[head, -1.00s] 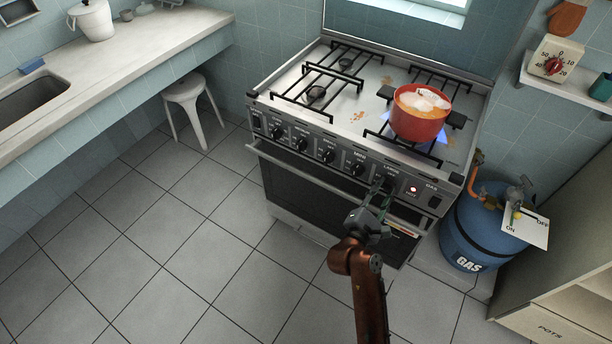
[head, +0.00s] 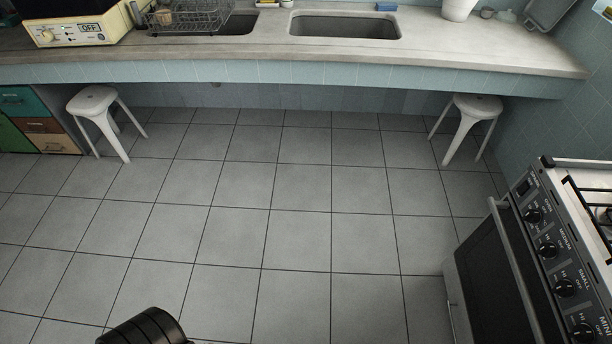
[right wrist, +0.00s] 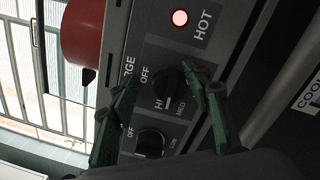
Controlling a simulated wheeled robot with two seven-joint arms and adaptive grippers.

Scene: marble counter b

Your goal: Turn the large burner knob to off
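The large burner knob (right wrist: 172,82) is a black round knob on the dark stove panel in the right wrist view. A partly hidden label ending in "RGE" and the words OFF, HI and MED stand around it. A white mark shows near HI, but I cannot tell the exact setting. My right gripper (right wrist: 160,78) has its two green fingers spread on either side of this knob. The right finger is close against it; I cannot tell whether either touches. The head view shows only the other end of the stove (head: 515,262). My left gripper is not in view.
A lit HOT lamp (right wrist: 180,18) is on the panel, and another knob (right wrist: 150,143) is close to the left finger. A red pot (right wrist: 82,35) stands on the stove. Two white stools (head: 97,105) stand by the counter (head: 250,50). The tiled floor between is clear.

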